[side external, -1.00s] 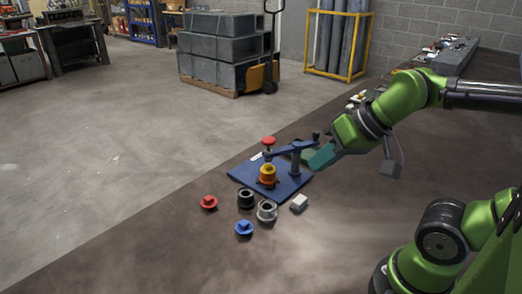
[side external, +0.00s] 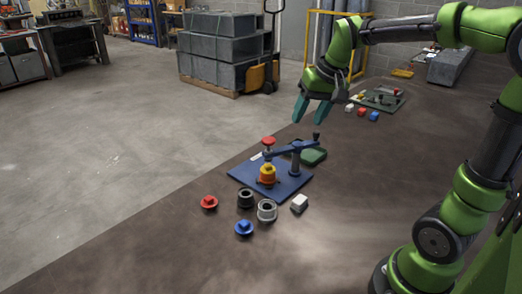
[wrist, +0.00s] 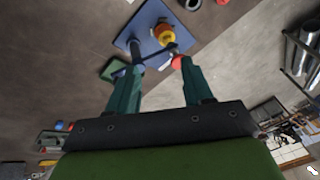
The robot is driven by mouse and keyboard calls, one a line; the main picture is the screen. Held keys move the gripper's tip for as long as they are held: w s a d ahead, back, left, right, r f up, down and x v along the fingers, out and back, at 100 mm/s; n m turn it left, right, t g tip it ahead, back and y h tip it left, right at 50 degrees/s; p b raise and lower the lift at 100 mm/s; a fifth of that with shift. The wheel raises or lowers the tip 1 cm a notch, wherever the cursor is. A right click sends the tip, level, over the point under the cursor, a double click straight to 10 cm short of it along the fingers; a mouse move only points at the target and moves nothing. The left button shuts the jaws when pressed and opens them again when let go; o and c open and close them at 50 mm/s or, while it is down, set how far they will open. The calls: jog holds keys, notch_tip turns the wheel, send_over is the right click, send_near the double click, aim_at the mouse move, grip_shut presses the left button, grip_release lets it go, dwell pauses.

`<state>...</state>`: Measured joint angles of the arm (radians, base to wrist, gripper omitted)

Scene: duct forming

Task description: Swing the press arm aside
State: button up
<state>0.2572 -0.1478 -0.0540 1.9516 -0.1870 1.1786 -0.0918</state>
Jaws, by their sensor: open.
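The press stands on a blue base plate (side external: 247,175) on the table. Its blue press arm (side external: 282,150) reaches from the upright post (side external: 295,162) over a yellow and orange part (side external: 267,174). A red knob (side external: 268,141) tops the arm's left end, and a dark handle knob (side external: 316,135) is at the right end. My gripper (side external: 311,112) is open and empty, above and behind the press, fingers pointing down. In the wrist view, the base plate (wrist: 130,36) and yellow part (wrist: 165,36) show beyond the open fingertips (wrist: 158,68).
A green block (side external: 313,156) lies just right of the post. Red (side external: 209,203), black (side external: 246,199), grey (side external: 267,211), blue (side external: 244,229) and white (side external: 299,203) pieces lie in front of the plate. A green board (side external: 383,100) with small parts is farther back. The right foreground table is clear.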

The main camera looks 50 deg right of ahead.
jog(key=shift+w+d+r+m+g, duration=0.75)
jog(key=shift+w+d, duration=0.9)
jog(key=shift+d, duration=2.5)
jog(key=shift+w+d+r+m+g, duration=0.35)
jog(key=shift+w+d+r+g, duration=0.85)
jog(key=shift+d, duration=2.9)
jog(key=f, duration=1.1)
jog(key=w+f, duration=0.1)
jog(key=f, duration=0.4)
jog(key=shift+f, duration=0.35)
jog(key=shift+c, duration=0.2)
grip_shut()
